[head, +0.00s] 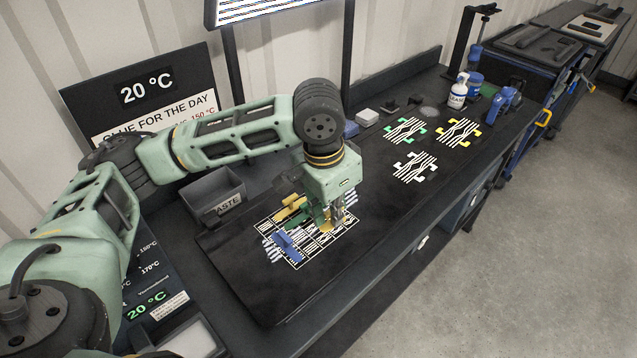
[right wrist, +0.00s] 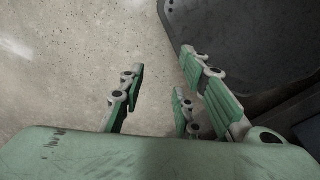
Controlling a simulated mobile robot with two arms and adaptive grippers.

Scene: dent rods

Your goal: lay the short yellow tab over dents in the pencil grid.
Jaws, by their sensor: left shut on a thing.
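My left gripper (head: 330,218) is low over the right part of the pencil grid (head: 297,262), pointing down. It is shut on a small yellow piece (head: 325,224), which shows at its fingertips; the gripper hides much of it, and I cannot tell whether it touches the grid. A longer yellow piece (head: 291,208), a green piece (head: 300,220) and a blue piece (head: 285,240) lie on or beside the grid, left of the gripper. The dents under the gripper are hidden. My right gripper (right wrist: 160,95) shows in the right wrist view with fingers spread and nothing between them, above the floor.
A grey waste bin (head: 214,194) stands left of the grid. Three striped marker patterns (head: 415,167) lie farther along the bench. A white bottle (head: 458,91) and blue tools (head: 503,103) stand at the far end. The bench front right of the grid is clear.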

